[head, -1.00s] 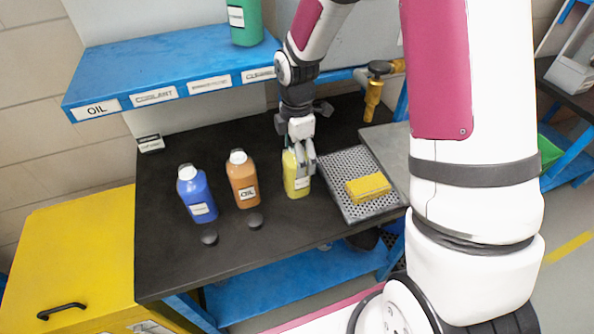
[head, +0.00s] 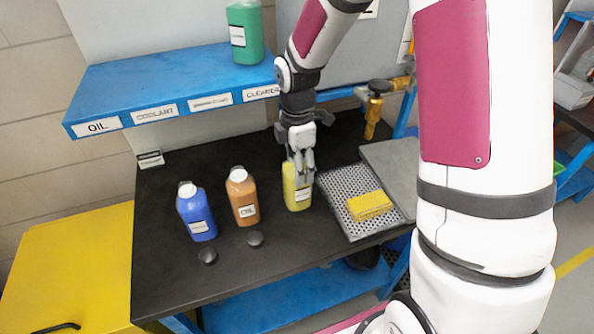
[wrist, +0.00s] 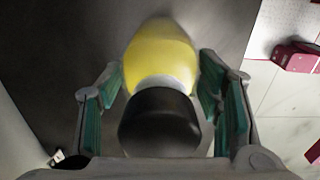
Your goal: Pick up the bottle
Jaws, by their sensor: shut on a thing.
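The yellow bottle (head: 297,197) stands upright at the bench, between the orange bottle and the perforated tray. My gripper (head: 301,170) comes down from above and is shut on its upper part. The wrist view shows the yellow bottle (wrist: 160,58) with its black cap (wrist: 160,122) between my two green-padded fingers. The fingers hide part of the bottle's top in the head view. I cannot tell whether its base touches the bench. An orange bottle (head: 243,200) labelled OIL and a blue bottle (head: 197,215) stand to its left.
Two dark round caps lie in front of the bottles, one (head: 255,239) near the orange bottle. The perforated tray (head: 345,190) holds a yellow sponge (head: 369,206) close on the right. The blue shelf (head: 180,85) overhangs behind, with a green bottle (head: 245,38) on it. A brass valve (head: 374,112) stands behind the tray.

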